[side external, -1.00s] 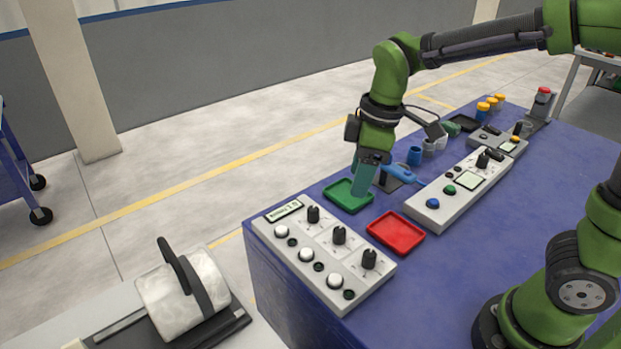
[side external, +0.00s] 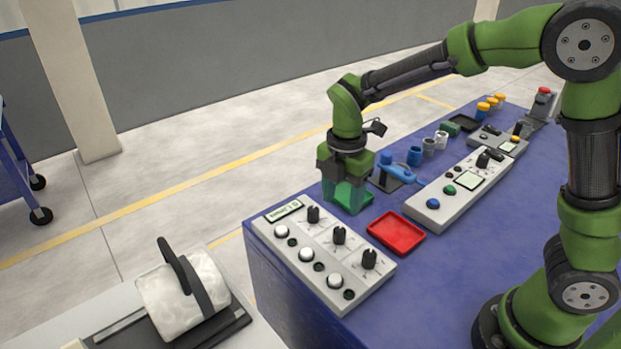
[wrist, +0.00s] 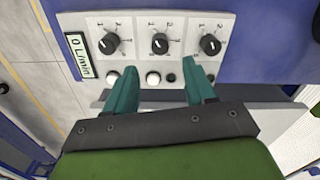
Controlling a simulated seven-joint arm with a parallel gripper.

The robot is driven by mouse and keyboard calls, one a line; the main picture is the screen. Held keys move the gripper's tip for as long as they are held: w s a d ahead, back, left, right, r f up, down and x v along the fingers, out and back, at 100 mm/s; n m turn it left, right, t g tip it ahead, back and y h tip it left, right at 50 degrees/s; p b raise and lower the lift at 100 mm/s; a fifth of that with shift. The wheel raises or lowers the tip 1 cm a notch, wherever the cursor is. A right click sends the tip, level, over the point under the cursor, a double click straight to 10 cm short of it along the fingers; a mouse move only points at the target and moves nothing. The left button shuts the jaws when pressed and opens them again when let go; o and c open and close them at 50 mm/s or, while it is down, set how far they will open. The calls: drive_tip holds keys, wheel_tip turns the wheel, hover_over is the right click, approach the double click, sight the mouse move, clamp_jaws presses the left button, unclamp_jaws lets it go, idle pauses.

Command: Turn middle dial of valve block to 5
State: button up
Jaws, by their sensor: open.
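The valve block (side external: 285,230) is a light grey panel at the near left corner of the blue table. It has three black dials in a row, each with a white button and a small dark button. The middle dial (side external: 339,235) also shows in the wrist view (wrist: 159,43), above the gap between my fingers; its exact setting is too small to read. My gripper (side external: 346,200) has teal fingers and is open and empty.
A red tray (side external: 396,233) lies right of the block. A second control panel (side external: 460,190) and a blue tool on a stand (side external: 398,173) are further back. Blue, grey and white cups (side external: 428,147) stand behind them.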

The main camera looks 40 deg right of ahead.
sight(340, 229)
wheel_tip(340, 229, down, 9)
drive_tip(key=shift+f, duration=0.2)
drive_tip(key=shift+c, duration=0.5)
clamp_jaws()
